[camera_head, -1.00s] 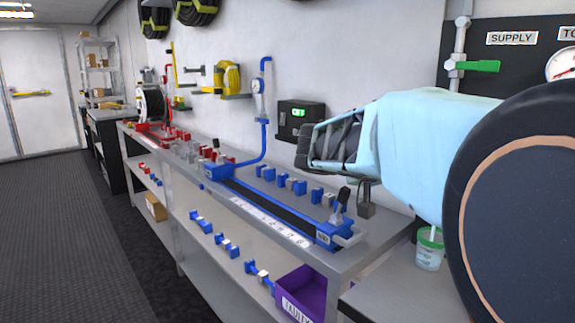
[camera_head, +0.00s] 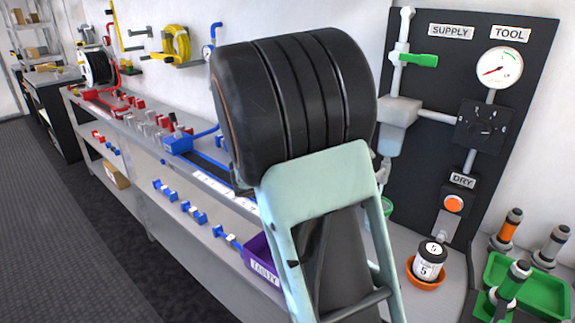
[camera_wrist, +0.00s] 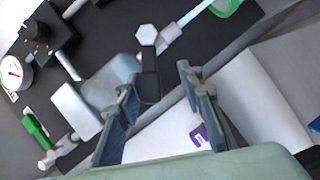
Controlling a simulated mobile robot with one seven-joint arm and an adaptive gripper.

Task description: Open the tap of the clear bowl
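The clear bowl (camera_head: 390,140) hangs under a grey housing on the dark panel, partly hidden by my arm in the head view. In the wrist view the bowl (camera_wrist: 112,80) is at left centre. At its end are a dark lever-like piece (camera_wrist: 150,82) and a pale hexagonal fitting (camera_wrist: 146,36), seemingly the tap. My gripper (camera_wrist: 160,78) is open, with one finger on each side of the dark piece in the picture. I see no clear contact, and cannot tell the depth between them. My arm hides the gripper in the head view.
A green-handled supply valve (camera_head: 419,60) and a gauge (camera_head: 499,68) are on the panel. A purple bin (camera_head: 262,262) is at lower centre.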

